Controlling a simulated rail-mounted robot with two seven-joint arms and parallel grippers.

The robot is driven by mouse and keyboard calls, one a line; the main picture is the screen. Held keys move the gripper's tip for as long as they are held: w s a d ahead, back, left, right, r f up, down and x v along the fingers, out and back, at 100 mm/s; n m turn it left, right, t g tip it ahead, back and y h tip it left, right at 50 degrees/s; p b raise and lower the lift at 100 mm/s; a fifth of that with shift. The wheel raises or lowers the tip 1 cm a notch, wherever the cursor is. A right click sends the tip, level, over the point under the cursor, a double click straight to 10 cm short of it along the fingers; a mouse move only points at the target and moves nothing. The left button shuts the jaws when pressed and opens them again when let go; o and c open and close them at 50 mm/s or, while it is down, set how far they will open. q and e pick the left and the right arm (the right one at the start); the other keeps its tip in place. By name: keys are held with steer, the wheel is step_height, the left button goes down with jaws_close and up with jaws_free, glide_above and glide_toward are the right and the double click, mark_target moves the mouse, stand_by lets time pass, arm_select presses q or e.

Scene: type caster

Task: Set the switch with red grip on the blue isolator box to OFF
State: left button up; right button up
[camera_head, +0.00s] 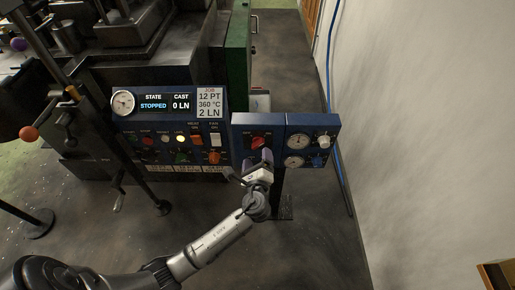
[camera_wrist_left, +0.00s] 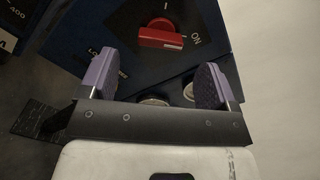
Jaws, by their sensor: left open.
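The blue isolator box (camera_head: 242,121) stands right of the console in the head view, and its dark face fills the top of the left wrist view. No OFF lettering is readable. My left gripper (camera_head: 258,158) is open and empty just below the grip in the head view. In the wrist view its two purple-padded fingers (camera_wrist_left: 155,78) are spread apart, with the red grip beyond them and between, apparently untouched.
A blue panel with gauges (camera_head: 298,142) and a pale knob (camera_head: 323,141) adjoins the box on the right. The console (camera_head: 170,130) with display, buttons and an orange knob (camera_head: 214,158) is on the left. A wall (camera_head: 420,120) bounds the right side; open floor lies in front.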

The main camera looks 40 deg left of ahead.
mark_target(258, 146)
arm_select(q)
steer(key=shift+b+x, duration=0.8)
steer(key=shift+x, duration=2.1)
steer(key=shift+w, duration=0.1)
steer(key=shift+c, duration=0.5)
steer(key=c, duration=0.8)
